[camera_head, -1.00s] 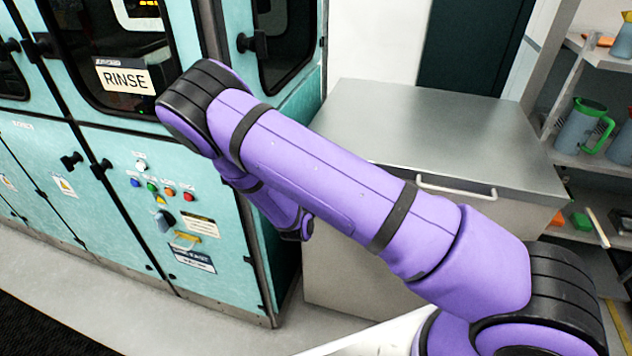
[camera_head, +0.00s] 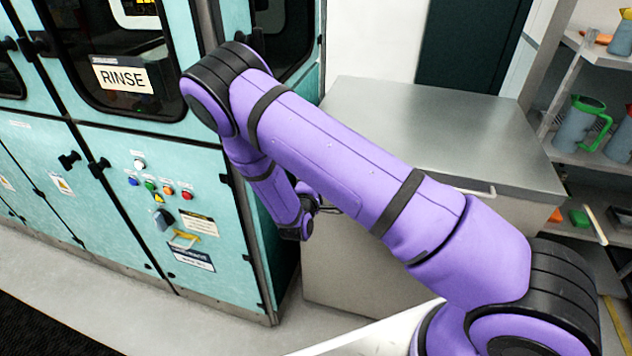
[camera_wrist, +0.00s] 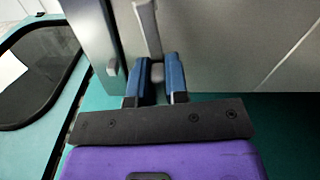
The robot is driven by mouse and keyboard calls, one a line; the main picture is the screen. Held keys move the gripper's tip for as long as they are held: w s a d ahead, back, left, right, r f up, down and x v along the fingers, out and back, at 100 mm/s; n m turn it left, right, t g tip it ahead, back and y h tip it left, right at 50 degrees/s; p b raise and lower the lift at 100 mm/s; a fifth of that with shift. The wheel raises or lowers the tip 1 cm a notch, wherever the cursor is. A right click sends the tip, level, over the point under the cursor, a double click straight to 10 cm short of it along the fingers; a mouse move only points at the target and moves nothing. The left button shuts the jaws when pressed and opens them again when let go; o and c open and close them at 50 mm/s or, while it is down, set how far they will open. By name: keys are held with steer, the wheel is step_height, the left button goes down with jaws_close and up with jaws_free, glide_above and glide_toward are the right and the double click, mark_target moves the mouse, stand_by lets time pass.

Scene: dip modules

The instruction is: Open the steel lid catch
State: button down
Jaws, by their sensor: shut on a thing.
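A large steel chest (camera_head: 420,125) with a flat lid stands behind my arm in the head view; its lid is down. In the wrist view, the two blue fingers of my gripper (camera_wrist: 159,84) are closed around the end of a narrow grey bar, which I take for the lid catch (camera_wrist: 148,28). The bar runs up between the fingers along the chest's steel face (camera_wrist: 225,45). In the head view my gripper is mostly hidden behind my purple arm, close to the chest's front, and the catch cannot be seen there.
The teal rinse machine (camera_head: 165,230) stands close on the left of the chest. A bar handle (camera_head: 480,190) at the lid's front edge is partly hidden by my arm. Shelves with jugs (camera_head: 577,128) stand on the right. Floor is free in front of the machine.

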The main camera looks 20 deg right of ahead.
steer(key=c, duration=1.1)
jaws_free()
steer(key=v, duration=1.1)
